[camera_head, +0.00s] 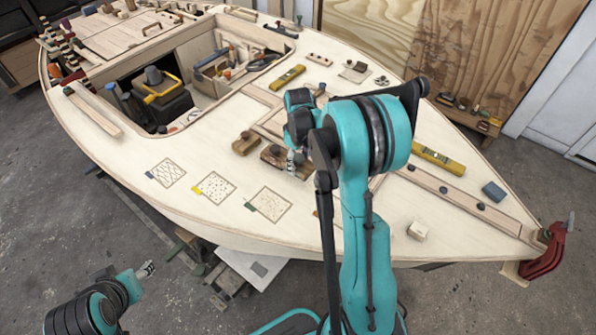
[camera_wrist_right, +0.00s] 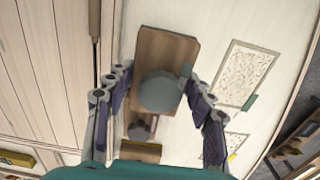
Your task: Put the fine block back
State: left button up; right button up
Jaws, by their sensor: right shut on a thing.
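A brown wooden block with a grey round knob and a teal tab, which matches the fine square's tab, shows in the wrist view (camera_wrist_right: 165,50); in the head view this block (camera_head: 272,157) is partly hidden behind my arm. My right gripper (camera_head: 291,160) is shut on it, its fingers either side of the knob in the wrist view (camera_wrist_right: 160,98). I cannot tell whether the block touches the deck. The finely dotted square with a green tab (camera_head: 270,204) is bare, nearer the deck edge. My left gripper (camera_head: 147,269) is low at left, off the hull, its jaws unclear.
A second knobbed block (camera_head: 246,143) stands just left of the held one. A yellow-tabbed dotted square (camera_head: 214,187) and a blue-tabbed hatched square (camera_head: 166,173) lie to the left. A yellow level (camera_head: 438,159), a blue-grey block (camera_head: 493,191) and a red clamp (camera_head: 545,255) are at right.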

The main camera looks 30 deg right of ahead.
aim_at(298, 169)
jog(key=shift+w+f+b, duration=0.1)
jog(key=shift+f+b, duration=0.7)
jog(key=shift+f, duration=1.2)
jog(key=shift+f, duration=0.1)
jog(key=o, duration=1.2)
